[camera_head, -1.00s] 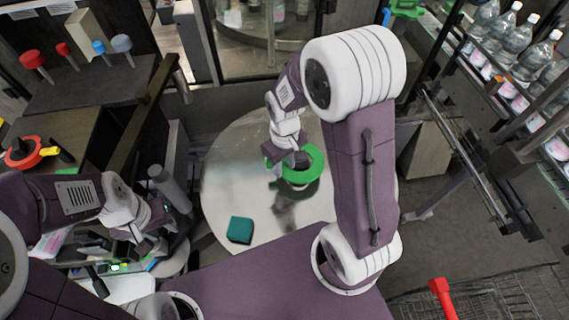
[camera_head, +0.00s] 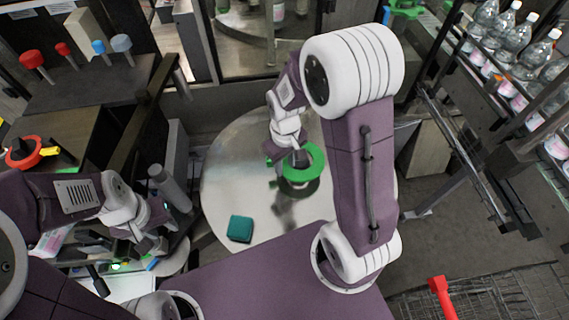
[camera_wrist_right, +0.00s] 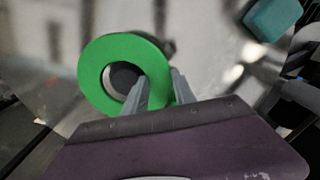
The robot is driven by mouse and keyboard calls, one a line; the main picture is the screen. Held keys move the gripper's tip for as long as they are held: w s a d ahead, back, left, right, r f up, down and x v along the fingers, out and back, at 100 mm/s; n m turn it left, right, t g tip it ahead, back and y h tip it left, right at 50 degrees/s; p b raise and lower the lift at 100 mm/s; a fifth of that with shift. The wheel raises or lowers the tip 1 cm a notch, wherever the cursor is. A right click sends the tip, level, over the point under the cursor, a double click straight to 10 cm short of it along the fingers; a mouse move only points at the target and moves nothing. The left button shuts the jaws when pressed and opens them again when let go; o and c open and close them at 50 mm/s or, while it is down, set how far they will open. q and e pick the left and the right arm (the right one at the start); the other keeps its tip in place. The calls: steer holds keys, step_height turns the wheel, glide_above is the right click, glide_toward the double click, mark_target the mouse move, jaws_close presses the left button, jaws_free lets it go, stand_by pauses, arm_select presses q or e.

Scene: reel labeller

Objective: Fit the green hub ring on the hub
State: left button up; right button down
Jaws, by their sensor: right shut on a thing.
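The green hub ring (camera_head: 319,160) is above the round metal table in the head view. My right gripper (camera_head: 298,158) is shut on its near rim. In the right wrist view the ring (camera_wrist_right: 92,75) is held between the two grey fingers (camera_wrist_right: 160,88) of this gripper. A dark grey disc (camera_wrist_right: 123,77), apparently the hub top, shows through the ring's hole, off centre. I cannot tell whether ring and hub touch. My left gripper (camera_head: 125,243) is at the lower left, away from the ring; its fingers are unclear.
A teal block (camera_head: 240,229) lies on the round table (camera_head: 225,180), left of the ring. Bottles (camera_head: 505,35) stand on a rack at the upper right. Dark posts and a frame (camera_head: 150,110) stand left of the table.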

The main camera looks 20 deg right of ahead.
steer(key=shift+f, duration=0.1)
stand_by(0.3)
steer(key=shift+a+r+p, duration=0.15)
steer(key=shift+r+p, duration=0.15)
steer(key=shift+r, duration=0.05)
steer(key=shift+w, duration=0.1)
steer(key=shift+f, duration=0.1)
steer(key=shift+f+b, duration=0.45)
steer(key=shift+r, duration=0.1)
steer(key=shift+r, duration=0.1)
